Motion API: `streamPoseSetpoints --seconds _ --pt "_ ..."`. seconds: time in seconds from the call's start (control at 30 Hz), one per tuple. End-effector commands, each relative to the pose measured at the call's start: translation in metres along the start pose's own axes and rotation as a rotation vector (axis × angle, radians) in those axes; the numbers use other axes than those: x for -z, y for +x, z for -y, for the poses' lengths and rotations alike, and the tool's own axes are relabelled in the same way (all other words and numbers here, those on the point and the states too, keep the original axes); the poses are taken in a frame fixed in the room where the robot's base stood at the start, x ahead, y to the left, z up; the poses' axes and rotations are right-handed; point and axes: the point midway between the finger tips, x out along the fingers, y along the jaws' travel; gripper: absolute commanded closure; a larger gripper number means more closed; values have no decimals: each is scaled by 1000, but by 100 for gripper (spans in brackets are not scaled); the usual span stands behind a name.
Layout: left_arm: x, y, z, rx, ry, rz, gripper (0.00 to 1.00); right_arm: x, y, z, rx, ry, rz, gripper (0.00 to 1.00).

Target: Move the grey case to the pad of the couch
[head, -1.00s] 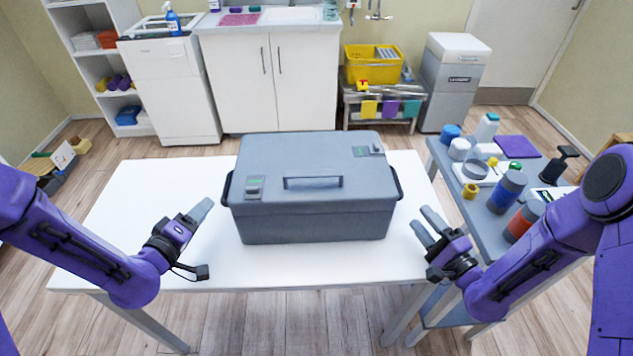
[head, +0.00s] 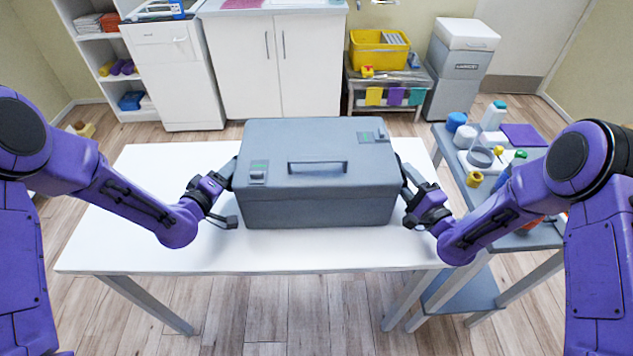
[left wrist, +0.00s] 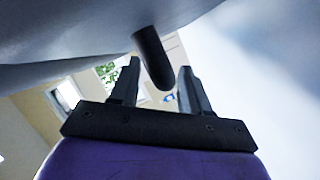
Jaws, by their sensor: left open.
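The grey case (head: 318,206) sits upright on the white table (head: 140,250), lid shut, with a handle on top and latches at two corners. My left gripper (head: 227,176) is at the case's left end. In the left wrist view, my left gripper's fingers (left wrist: 158,88) are open, with the dark side handle (left wrist: 152,58) of the case between their tips. My right gripper (head: 407,180) is at the case's right end; its fingertips are partly hidden there, so its opening cannot be told. The couch and its pad are not in view.
A grey trolley (head: 535,238) with bottles and small items stands close at the right of the table. White cabinets (head: 275,65) and a yellow crate (head: 378,55) on a low stand are behind. The table is bare at its front and left.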

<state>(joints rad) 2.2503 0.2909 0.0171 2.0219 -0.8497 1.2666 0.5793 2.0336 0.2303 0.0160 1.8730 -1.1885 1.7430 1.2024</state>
Motion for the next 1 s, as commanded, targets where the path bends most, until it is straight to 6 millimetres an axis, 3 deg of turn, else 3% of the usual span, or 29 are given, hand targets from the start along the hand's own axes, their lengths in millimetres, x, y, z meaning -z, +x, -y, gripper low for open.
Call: streamPoseSetpoints --seconds 0.13,0.43,0.57,0.6,1.0 --pt "0 11 0 0 0 0 53 0 11 0 0 1 0 53" --pt "0 12 0 0 -1 0 53 0 13 0 1 1 0 53" --pt "0 12 0 0 -1 0 96 0 13 0 1 1 0 96" --pt "0 12 0 0 -1 0 100 0 13 0 1 1 0 100" --pt "0 12 0 1 0 -1 100 0 13 1 2 1 0 100"
